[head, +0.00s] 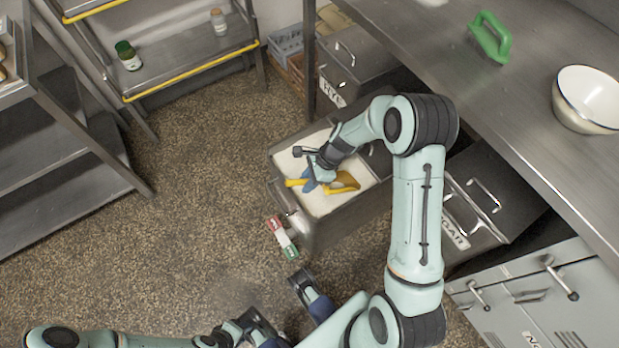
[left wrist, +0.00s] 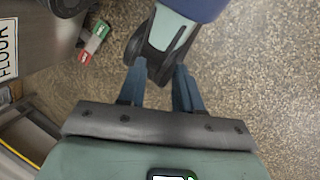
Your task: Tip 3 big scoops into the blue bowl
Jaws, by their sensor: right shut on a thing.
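A cream bowl (head: 590,98) with a dark blue rim stands on the steel counter at the right; no all-blue bowl shows. A pulled-out steel bin (head: 345,222) holds white powder (head: 316,203); its front reads FLOUR in the left wrist view (left wrist: 8,48). My right gripper (head: 316,180) is over the powder, shut on the yellow scoop (head: 340,186). The scoop lies at or just above the powder; contact is unclear, and the arm partly hides the bin. My left gripper (left wrist: 159,80) has its blue fingers apart, with nothing seen held, low above the floor.
A green-handled tool (head: 491,37) lies on the counter (head: 540,70). More steel bins (head: 490,195) sit underneath. A red, white and green box (head: 282,238) is beside the flour bin. Steel shelves (head: 60,150) stand at the left, with open floor (head: 200,220) between.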

